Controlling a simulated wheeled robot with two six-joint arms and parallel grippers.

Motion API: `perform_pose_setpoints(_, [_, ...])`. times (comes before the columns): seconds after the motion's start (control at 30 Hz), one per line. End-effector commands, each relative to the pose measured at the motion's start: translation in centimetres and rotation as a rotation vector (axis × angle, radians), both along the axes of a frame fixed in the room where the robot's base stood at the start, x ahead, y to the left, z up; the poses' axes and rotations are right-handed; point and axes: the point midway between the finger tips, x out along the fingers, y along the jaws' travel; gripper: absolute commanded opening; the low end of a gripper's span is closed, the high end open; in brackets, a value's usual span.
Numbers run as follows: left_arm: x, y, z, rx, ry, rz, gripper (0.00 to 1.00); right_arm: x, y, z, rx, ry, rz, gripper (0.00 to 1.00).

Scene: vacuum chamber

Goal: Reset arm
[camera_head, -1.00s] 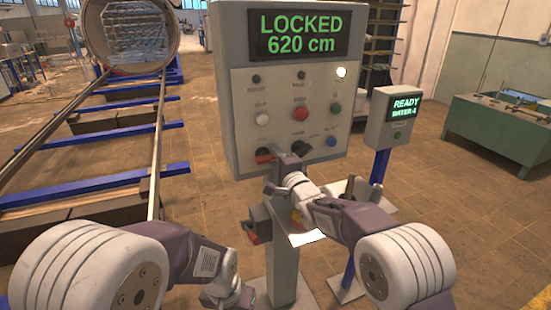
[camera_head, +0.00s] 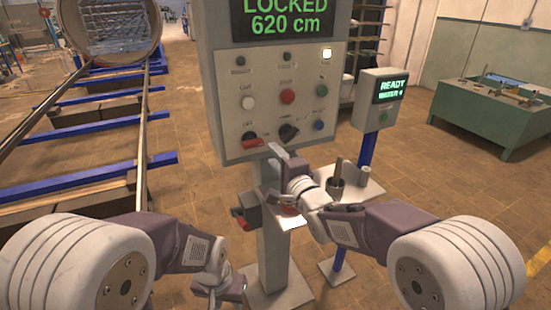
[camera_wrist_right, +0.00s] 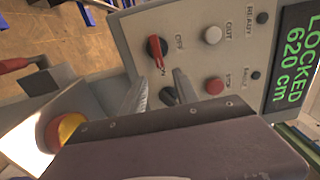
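The grey control panel (camera_head: 226,80) faces me, and its screen (camera_head: 285,18) reads "LOCKED 620 cm". A red switch (camera_head: 252,142) and a black knob (camera_head: 288,131) sit in its lowest row. My right gripper (camera_head: 279,152) is in front of the panel's lower edge, below the knob. In the right wrist view its two fingertips (camera_wrist_right: 158,84) are apart, with nothing held between them. The red switch (camera_wrist_right: 156,47) and red button (camera_wrist_right: 214,86) show beyond them. My left gripper (camera_head: 225,290) hangs low at the bottom, left of the pedestal; its fingers are unclear.
A small post box (camera_head: 378,100) reading "READY" stands right of the panel. A tray shelf (camera_head: 362,187) with a dark cup juts out below it. A red-and-yellow button (camera_wrist_right: 62,130) is close to my right gripper. Rails (camera_head: 146,130) run along the left; a green bench (camera_head: 478,120) is at right.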

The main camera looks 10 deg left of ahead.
Motion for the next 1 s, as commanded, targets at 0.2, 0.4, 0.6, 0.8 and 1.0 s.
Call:
perform_pose_setpoints(0.2, [0.0, 0.0, 2.9, 0.000, 0.000, 0.000, 0.36, 1.9, -4.7, 4.7, 0.014, -0.028, -0.088, 0.36])
perform_pose_setpoints(0.4, [0.0, 0.0, 8.8, 0.000, -0.001, 0.000, 0.36, -0.2, -21.1, 2.2, -0.318, 0.223, -0.367, 0.36])
perform_pose_setpoints(0.6, [0.0, 0.0, 10.4, 0.000, 0.000, 0.000, 0.36, -13.1, -28.3, -9.7, -0.970, 0.617, -0.128, 0.36])
perform_pose_setpoints(0.8, [0.0, 0.0, 10.0, 0.000, 0.000, 0.000, 0.36, -25.2, -28.4, -15.8, -1.338, 0.753, 0.472, 0.36])
perform_pose_setpoints(1.0, [0.0, 0.0, 10.0, 0.000, 0.000, 0.000, 0.36, -27.0, -28.3, -16.0, -1.439, 0.684, 0.684, 0.36])
